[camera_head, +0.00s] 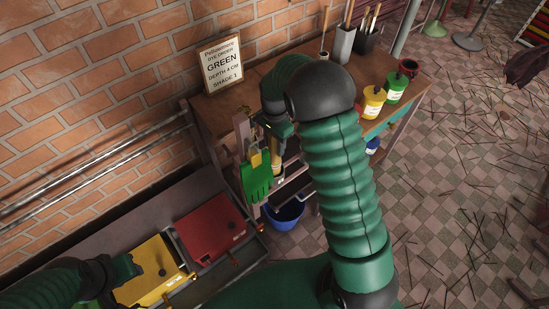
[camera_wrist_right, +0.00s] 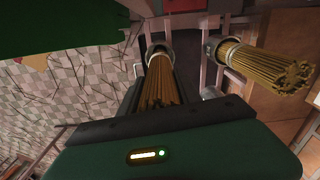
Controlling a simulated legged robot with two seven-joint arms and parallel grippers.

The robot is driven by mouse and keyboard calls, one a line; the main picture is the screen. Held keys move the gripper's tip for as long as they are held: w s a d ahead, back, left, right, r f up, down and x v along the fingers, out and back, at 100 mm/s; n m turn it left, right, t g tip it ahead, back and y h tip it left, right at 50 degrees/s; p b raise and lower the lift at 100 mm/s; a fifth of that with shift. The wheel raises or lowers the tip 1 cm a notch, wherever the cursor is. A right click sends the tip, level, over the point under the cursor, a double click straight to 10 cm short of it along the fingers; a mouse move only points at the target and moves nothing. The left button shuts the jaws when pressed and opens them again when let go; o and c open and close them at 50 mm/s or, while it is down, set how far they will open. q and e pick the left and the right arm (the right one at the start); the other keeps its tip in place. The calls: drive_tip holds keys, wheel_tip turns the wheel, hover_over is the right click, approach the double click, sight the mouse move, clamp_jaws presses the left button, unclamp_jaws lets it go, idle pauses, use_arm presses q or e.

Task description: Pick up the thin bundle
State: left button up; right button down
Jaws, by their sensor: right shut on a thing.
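In the right wrist view, the thin bundle (camera_wrist_right: 160,82) of yellow-brown sticks lies between the dark jaws of my right gripper (camera_wrist_right: 158,58), its far end in a pale metal ring. The jaws are shut on it. A thicker bundle (camera_wrist_right: 268,70) with its own ring is to the right, apart from the gripper. In the head view, my right gripper (camera_head: 282,130) is at the left end of the workbench, and my arm hides most of that area. My left gripper (camera_head: 122,268) is at the lower left by the yellow box; its jaws are unclear.
The workbench (camera_head: 222,112) carries a sign (camera_head: 222,63) reading GREEN, a yellow pot (camera_head: 372,103) and a green pot (camera_head: 396,86). Green gloves (camera_head: 256,178) hang at its end above a blue bucket (camera_head: 284,215). Red (camera_head: 210,228) and yellow (camera_head: 150,270) boxes stand at lower left. Sticks litter the tiled floor.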

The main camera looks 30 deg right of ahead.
idle(0.4)
wheel_tip(320, 180, up, 9)
drive_tip(key=shift+w, duration=0.1)
wheel_tip(320, 180, up, 4)
drive_tip(key=p, duration=0.3)
wheel_tip(320, 180, up, 8)
drive_tip(key=p, duration=0.8)
